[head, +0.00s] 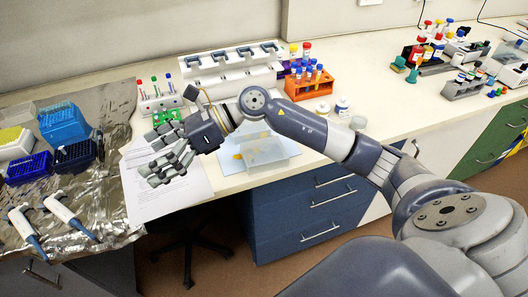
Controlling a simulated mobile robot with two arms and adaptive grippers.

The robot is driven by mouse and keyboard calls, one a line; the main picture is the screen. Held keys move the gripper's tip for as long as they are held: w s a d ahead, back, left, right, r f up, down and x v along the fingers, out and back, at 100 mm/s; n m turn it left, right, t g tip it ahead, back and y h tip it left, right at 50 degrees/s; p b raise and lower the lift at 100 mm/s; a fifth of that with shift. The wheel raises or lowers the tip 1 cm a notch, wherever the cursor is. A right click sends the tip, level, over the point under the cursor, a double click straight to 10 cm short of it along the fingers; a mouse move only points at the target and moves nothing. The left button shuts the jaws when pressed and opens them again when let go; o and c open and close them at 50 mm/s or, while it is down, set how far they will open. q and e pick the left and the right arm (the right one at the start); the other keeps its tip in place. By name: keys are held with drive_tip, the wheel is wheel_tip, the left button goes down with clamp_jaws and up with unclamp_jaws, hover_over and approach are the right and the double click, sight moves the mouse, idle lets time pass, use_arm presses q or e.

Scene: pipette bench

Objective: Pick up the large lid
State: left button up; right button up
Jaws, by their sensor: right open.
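My right gripper (160,160) reaches in from the right and hangs over white paper sheets near the front of the bench. Its fingers are spread and hold nothing. A clear, shallow, box-like piece (268,154) lies near the bench's front edge, to the right of the gripper and below my forearm. It may be the large lid; I cannot tell for sure. Yellowish shapes show through or beside it, and my arm is close to its upper side in the picture. My left gripper is not in view.
Two pipettes (64,212) and blue tip boxes (64,122) sit on foil at left. A tube rack (160,98), a white multi-slot device (222,66) and an orange tube rack (308,86) stand behind my arm. Small jars (342,106) stand right of it.

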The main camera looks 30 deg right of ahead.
drive_tip(key=w+d+f+n+g+h, duration=0.1)
drive_tip(key=w+d+f+n+h, duration=0.1)
drive_tip(key=d+f+h, duration=0.45)
drive_tip(key=g+h, duration=0.2)
drive_tip(key=h, duration=0.4)
approach(264, 147)
drive_tip(key=shift+n, duration=0.3)
drive_tip(key=f, duration=0.2)
drive_tip(key=f+p, duration=0.1)
drive_tip(key=f, duration=0.2)
drive_tip(key=shift+a, duration=0.25)
drive_tip(key=f+p, duration=0.1)
drive_tip(key=f, duration=0.1)
drive_tip(key=a+f+p, duration=0.1)
drive_tip(key=f+p, duration=0.1)
drive_tip(key=f, duration=0.1)
drive_tip(key=shift+w+f, duration=0.1)
drive_tip(key=shift+f, duration=0.2)
drive_tip(key=c, duration=0.9)
